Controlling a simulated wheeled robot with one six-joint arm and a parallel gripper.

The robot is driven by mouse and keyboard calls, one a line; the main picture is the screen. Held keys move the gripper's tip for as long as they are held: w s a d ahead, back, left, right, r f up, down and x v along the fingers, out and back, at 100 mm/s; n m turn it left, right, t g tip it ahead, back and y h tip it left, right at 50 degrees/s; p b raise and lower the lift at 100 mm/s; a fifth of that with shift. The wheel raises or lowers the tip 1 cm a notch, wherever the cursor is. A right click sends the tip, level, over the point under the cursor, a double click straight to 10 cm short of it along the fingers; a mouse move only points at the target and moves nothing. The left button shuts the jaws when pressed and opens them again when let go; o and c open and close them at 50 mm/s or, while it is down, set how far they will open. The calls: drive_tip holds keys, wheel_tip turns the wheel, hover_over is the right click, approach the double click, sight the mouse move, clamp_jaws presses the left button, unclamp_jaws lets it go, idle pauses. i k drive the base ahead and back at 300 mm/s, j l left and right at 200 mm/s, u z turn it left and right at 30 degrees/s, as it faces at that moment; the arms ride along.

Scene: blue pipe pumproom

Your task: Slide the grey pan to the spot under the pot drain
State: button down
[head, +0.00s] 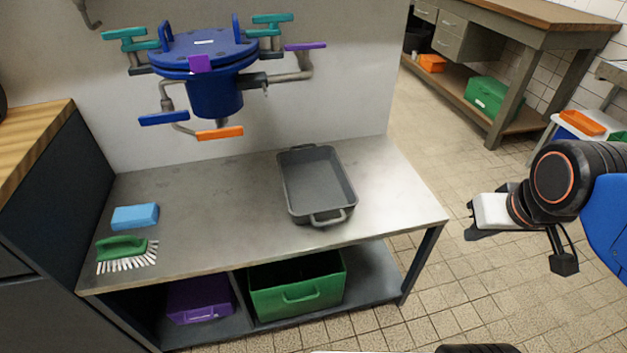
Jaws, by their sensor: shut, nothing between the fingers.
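The grey pan (323,207) is a rectangular, deep-sided dish with a handle at its near end. It sits upright on the right half of the metal bench (230,222) and looks empty. The blue pot (213,95) hangs on the wall above the bench, to the left of the pan. An orange lever (220,132) and a bent pipe (187,127) show at the pot's lower side; I cannot tell exactly where the drain opens. My gripper (472,222) is shut and empty, off the right edge of the bench, apart from the pan.
A blue sponge (135,216) and a green brush (125,253) lie at the bench's left. The bench top left of the pan is clear. Teal, purple and blue levers surround the pot. A purple crate (199,300) and a green crate (297,290) stand on the lower shelf.

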sight(317, 187)
drive_tip(key=i+l, duration=0.2)
drive_tip(key=l, duration=0.2)
drive_tip(key=i+l, duration=0.2)
drive_tip(key=l, duration=0.15)
drive_tip(key=i+l+u, duration=0.1)
drive_tip(key=l, duration=0.3)
drive_tip(key=i, duration=0.1)
